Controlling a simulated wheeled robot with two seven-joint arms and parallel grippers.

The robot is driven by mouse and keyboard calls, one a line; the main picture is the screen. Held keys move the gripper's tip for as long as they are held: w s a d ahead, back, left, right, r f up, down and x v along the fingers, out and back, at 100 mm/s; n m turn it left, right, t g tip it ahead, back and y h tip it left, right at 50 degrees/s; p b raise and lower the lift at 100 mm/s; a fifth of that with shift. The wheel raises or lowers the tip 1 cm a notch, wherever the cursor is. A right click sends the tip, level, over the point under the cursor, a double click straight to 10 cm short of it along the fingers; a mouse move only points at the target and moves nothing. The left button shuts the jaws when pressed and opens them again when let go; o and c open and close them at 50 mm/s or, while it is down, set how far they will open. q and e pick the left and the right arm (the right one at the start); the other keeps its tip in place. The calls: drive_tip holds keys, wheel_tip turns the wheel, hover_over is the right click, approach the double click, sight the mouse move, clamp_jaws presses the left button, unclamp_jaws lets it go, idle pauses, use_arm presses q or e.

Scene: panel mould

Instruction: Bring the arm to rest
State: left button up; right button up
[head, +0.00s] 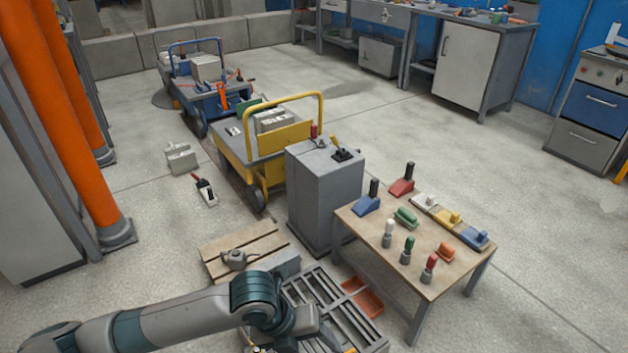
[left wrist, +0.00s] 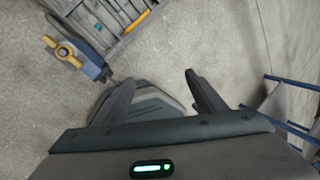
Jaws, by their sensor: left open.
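My left arm (head: 190,318) reaches in from the left in the head view, low over the front of the scene. Its end is beside the grey slatted mould frame (head: 372,335), and its fingers cannot be made out there. In the left wrist view my left gripper (left wrist: 160,80) is open, its two dark fingers spread apart with nothing between them. Below the fingers are the bare floor and a dark rounded base-like shape, partly hidden. The mould frame (left wrist: 110,32) also shows at the top of the left wrist view, apart from the fingers. My right gripper is not in view.
A wooden table (head: 375,239) with coloured hand tools stands at the right. A grey cabinet (head: 323,200), a wooden pallet (head: 225,245) and an orange tray (head: 368,299) are near the mould. A yellow-handled trolley (head: 265,145) is behind. A blue-and-yellow clamp (left wrist: 68,52) sits beside the frame.

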use_arm(q)
drive_tip(key=s+d+f+n+t+h, duration=0.2)
drive_tip(key=s+d+n+h, duration=0.1)
drive_tip(key=n, duration=1)
drive_tip(key=s+a+f+n+y, duration=0.2)
drive_tip(key=s+a+f+n, duration=0.25)
drive_tip(key=a+n, duration=0.25)
drive_tip(key=s+a+f+n+t+y, duration=0.1)
drive_tip(key=s+a+f+n+y, duration=0.15)
drive_tip(key=s+a+n, duration=0.45)
drive_tip(key=s+a+f+n+y, duration=0.2)
drive_tip(key=a+f+n, duration=0.2)
drive_tip(key=a+n, duration=0.3)
wheel_tip(320, 180, down, 16)
drive_tip(key=m+t+p, duration=0.1)
drive_tip(key=p, duration=1.1)
drive_tip(key=shift+a+t+p, duration=0.3)
drive_tip(key=shift+a+p, duration=0.05)
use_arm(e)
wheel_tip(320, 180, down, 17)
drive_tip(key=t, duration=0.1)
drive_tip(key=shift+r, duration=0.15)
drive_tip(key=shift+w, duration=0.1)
